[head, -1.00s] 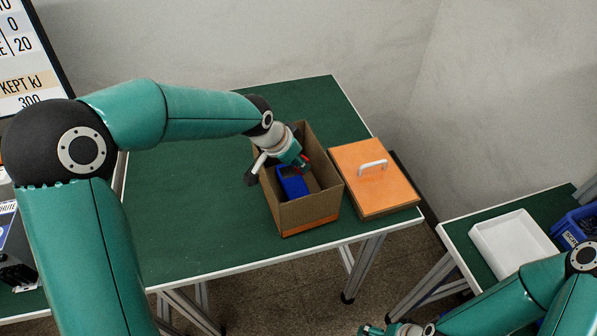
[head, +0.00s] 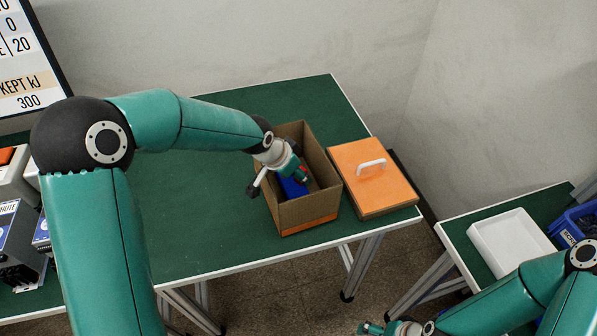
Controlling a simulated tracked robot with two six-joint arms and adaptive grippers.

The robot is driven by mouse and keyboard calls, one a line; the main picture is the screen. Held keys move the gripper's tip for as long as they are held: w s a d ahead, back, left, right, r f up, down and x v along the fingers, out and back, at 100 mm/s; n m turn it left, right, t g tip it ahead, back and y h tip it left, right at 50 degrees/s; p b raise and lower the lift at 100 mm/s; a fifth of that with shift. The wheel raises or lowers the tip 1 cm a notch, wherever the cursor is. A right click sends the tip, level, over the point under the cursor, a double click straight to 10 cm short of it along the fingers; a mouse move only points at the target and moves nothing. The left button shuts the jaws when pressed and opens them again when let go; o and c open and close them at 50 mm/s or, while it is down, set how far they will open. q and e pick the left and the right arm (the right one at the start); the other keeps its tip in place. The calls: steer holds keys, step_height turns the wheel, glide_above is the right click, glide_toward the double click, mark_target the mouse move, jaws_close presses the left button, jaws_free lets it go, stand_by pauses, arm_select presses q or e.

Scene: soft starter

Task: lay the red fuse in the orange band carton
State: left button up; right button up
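The open cardboard carton with an orange band (head: 310,226) stands near the right front of the green table. A blue object (head: 292,188) lies inside it. My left gripper (head: 285,180) reaches in over the carton's left wall, above the blue object. A small red piece (head: 304,169) shows beside the gripper, inside the carton's outline. It may be the red fuse, but I cannot tell whether the fingers hold it. The finger opening is too small and partly hidden to read. My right gripper (head: 378,328) is at the bottom edge, away from the carton, with its fingers unclear.
An orange lid with a white handle (head: 372,167) lies right beside the carton. A white tray (head: 508,242) and a blue bin (head: 570,228) are on the right table. Grey devices (head: 15,240) stand at the left. The green table's middle (head: 195,200) is clear.

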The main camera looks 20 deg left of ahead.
arm_select(q)
steer(key=b+v, duration=0.1)
steer(key=v, duration=1.1)
steer(key=shift+s, duration=0.1)
